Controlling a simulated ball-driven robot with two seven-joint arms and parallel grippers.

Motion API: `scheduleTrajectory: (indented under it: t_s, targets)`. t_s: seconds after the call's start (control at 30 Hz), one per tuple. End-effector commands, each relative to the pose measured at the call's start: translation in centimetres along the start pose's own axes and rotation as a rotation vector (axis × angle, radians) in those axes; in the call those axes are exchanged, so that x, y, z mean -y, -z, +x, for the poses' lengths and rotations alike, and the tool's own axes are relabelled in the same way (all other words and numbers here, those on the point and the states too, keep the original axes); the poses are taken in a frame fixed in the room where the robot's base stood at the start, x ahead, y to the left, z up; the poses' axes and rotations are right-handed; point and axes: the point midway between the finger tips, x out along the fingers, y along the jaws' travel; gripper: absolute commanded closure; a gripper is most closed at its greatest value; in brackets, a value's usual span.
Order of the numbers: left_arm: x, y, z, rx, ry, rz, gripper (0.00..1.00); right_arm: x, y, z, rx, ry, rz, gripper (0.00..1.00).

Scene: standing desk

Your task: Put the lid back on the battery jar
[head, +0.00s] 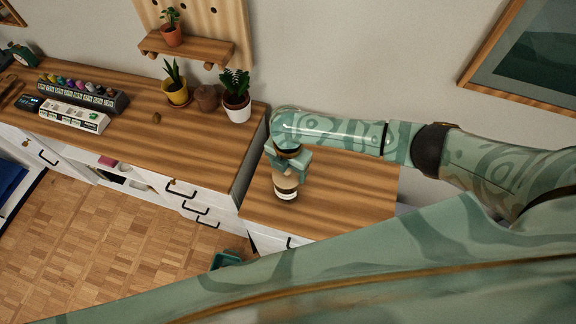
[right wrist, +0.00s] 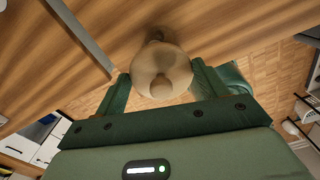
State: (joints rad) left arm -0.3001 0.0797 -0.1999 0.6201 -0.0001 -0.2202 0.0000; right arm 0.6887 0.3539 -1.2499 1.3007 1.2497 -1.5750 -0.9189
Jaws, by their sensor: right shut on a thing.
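The battery jar (head: 286,191), with a pale label band, stands upright on the lower right wooden surface in the head view. My right gripper (head: 289,166) is directly over its top and hides much of it. In the right wrist view, my right gripper (right wrist: 160,72) is shut on a round beige lid-like piece (right wrist: 146,68) with a knob. The fingers sit on either side of it. I cannot tell whether this piece rests on the jar or is a little above it. My left gripper is not in view.
The surface right of the jar is clear. A green bin (head: 225,259) is below.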

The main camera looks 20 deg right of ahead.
Motion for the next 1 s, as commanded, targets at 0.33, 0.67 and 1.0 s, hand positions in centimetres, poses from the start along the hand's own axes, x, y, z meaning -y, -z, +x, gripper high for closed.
scheduleTrajectory:
  t_s: [0.33,0.67,1.0]
  targets:
    - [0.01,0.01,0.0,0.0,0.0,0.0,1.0,-0.02,0.01,0.03,0.0,0.0,0.0,0.5]
    - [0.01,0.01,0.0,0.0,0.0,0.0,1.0,-0.02,0.01,0.02,0.0,0.0,0.001,0.0]
    - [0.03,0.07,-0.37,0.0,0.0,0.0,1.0,-0.01,0.01,-0.32,0.0,0.0,0.001,0.0]
